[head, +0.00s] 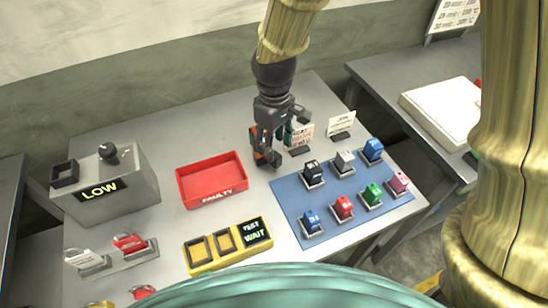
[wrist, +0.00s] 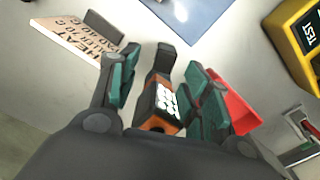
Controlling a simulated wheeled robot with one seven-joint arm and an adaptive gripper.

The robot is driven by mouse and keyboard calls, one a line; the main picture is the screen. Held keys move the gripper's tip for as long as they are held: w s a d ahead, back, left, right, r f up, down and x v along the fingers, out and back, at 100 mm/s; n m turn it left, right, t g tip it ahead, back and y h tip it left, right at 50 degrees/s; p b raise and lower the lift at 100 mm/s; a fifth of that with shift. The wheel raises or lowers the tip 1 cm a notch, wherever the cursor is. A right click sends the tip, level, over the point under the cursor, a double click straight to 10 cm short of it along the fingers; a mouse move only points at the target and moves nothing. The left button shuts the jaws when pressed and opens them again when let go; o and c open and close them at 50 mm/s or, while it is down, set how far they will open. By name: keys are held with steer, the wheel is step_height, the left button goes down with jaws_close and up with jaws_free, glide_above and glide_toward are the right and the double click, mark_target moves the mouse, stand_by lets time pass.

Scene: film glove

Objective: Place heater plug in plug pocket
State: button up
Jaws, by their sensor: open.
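My gripper (head: 275,148) is open above the table, between the red tray and the blue mat. In the wrist view its teal-padded fingers (wrist: 160,90) stand either side of an orange and black block (wrist: 157,108) with a white label and a black end. The block also shows in the head view (head: 257,141), partly hidden by the gripper. It may be the heater plug; no readable name confirms this. A black square frame (head: 64,174) on the grey box marked LOW (head: 120,190) may be the plug pocket. A yellow tester (head: 229,245) has two square pockets.
The red FAULTY tray (head: 211,181) is left of my gripper. The blue mat (head: 287,192) at right holds several coloured blocks on stands. A sign beginning HEAT (wrist: 82,38) stands near the gripper. Bare table lies between the LOW box and red tray.

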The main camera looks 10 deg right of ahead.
mark_target(275, 155)
steer(key=shift+s+f+p, duration=0.25)
steer(key=shift+s+p, duration=0.05)
steer(key=shift+s, duration=0.4)
steer(key=f, duration=0.3)
steer(key=shift+w+p, duration=0.4)
steer(key=shift+s+f, duration=0.25)
steer(key=shift+f, duration=0.3)
steer(key=shift+w+f, duration=0.15)
jaws_close()
